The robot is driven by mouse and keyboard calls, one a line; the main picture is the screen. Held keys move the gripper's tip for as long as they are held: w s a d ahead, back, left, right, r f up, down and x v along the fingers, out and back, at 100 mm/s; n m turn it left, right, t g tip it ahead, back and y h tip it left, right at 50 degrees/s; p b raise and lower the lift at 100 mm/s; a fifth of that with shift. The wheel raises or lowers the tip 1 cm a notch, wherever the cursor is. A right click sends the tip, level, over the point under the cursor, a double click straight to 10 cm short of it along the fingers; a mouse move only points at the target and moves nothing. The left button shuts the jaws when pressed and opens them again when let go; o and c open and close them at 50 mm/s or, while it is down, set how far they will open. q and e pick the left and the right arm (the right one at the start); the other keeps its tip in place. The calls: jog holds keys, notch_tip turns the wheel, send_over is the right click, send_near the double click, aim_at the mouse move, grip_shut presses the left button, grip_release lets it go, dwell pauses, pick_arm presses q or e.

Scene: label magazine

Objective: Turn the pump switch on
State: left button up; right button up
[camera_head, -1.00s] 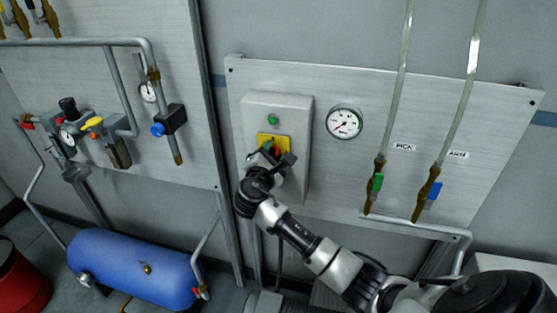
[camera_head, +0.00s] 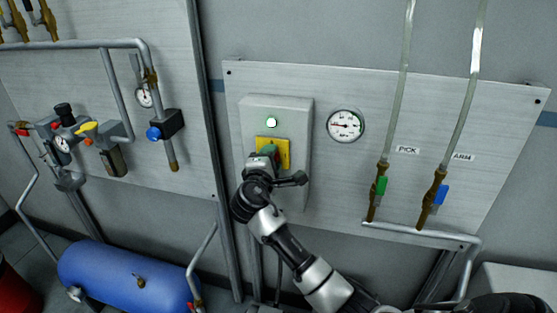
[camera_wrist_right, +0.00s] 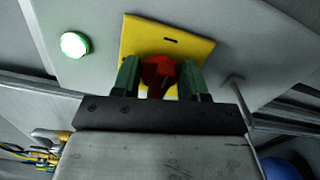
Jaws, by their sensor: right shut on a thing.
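The pump switch has a red knob (camera_wrist_right: 158,74) on a yellow plate (camera_wrist_right: 193,42), which also shows in the head view (camera_head: 285,152). It sits on the front of a grey box (camera_head: 303,133) on the wall panel. A green lamp above the plate (camera_head: 271,122) is lit brightly, and it is lit in the wrist view too (camera_wrist_right: 75,45). My right gripper (camera_wrist_right: 160,80) is shut on the red knob, one green finger on each side. In the head view my right gripper (camera_head: 271,157) hides most of the knob. My left gripper is not in view.
A round gauge (camera_head: 345,125) is right of the box. Two hoses with a green valve (camera_head: 381,185) and a blue valve (camera_head: 440,194) are farther right. A panel with pipes and regulators is at left, above a blue tank (camera_head: 125,275).

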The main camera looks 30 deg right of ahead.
jog(key=o, duration=0.9)
jog(key=shift+s+r, duration=0.1)
jog(key=shift+s, duration=0.05)
jog(key=b+v, duration=0.2)
jog(key=v, duration=0.8)
jog(key=shift+s+a+r, duration=0.1)
jog(key=shift+s+a, duration=0.15)
jog(key=shift+s, duration=0.05)
